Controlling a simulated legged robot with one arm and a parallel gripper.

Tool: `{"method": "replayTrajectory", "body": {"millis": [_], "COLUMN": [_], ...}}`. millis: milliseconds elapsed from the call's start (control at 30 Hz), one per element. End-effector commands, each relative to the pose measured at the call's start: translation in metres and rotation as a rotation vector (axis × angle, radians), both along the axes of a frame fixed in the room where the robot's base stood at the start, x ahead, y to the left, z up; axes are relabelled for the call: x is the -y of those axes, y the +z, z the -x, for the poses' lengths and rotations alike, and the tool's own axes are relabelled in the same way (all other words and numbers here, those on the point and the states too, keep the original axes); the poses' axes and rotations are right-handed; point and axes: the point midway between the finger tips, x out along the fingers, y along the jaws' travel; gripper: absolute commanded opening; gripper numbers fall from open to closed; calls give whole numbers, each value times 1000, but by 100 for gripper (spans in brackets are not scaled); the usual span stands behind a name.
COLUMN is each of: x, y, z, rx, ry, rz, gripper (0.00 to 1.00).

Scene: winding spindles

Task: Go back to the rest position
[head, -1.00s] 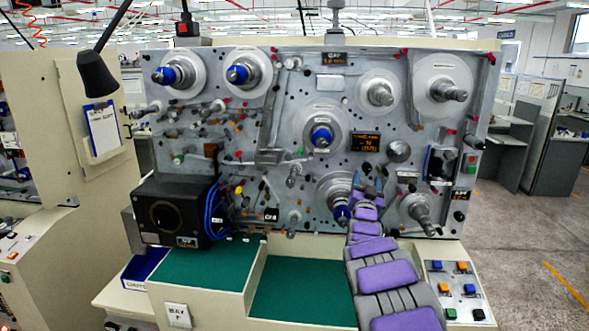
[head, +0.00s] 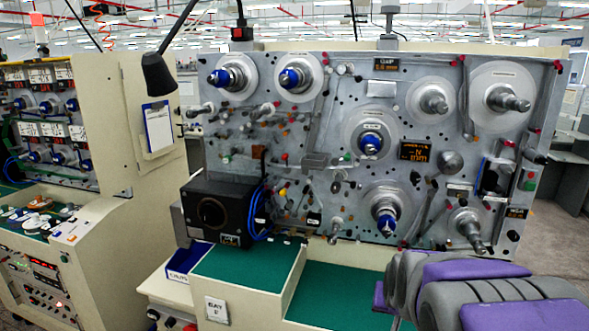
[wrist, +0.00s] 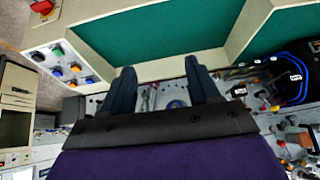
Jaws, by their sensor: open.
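My gripper (wrist: 162,80) shows in the wrist view, with its two dark fingers spread apart and nothing between them. The spindle panel, upside down there, lies beyond the fingers. In the head view my arm is folded low at the right, and my gripper cannot be made out. The grey winding panel (head: 330,110) stands upright ahead. It bears several spindles, among them a blue-hubbed middle spindle (head: 370,144) and a blue-hubbed lower spindle (head: 385,222). Bare metal spindles sit at the right, such as the lower right spindle (head: 470,228).
A green-topped ledge (head: 345,290) runs below the panel; it also shows in the wrist view (wrist: 160,30). A black box (head: 215,212) with blue cables stands at the panel's lower left. A button panel (wrist: 70,60) shows in the wrist view. Another machine (head: 50,130) stands at the left.

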Motion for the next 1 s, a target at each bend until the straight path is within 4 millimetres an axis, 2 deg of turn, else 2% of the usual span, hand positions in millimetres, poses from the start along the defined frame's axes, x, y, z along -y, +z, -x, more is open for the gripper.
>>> {"method": "replayTrajectory", "body": {"millis": [33,167,300,400,500,600,667,1000], "x": [-11,-35,-55,-63,-68,-69,-69,-69], "y": [-4,-22,-36,-42,-45,-47,-47,-47], "z": [30,111,201,253,293,317,323,326], "rx": [-63,-259,-464,-584,-674,-732,-745,-752], "ry": [24,91,169,218,254,275,282,283], "rz": [-12,-42,-64,-69,-74,-73,-72,-73], "gripper": [61,61,61,61,61,61,61,61]}}
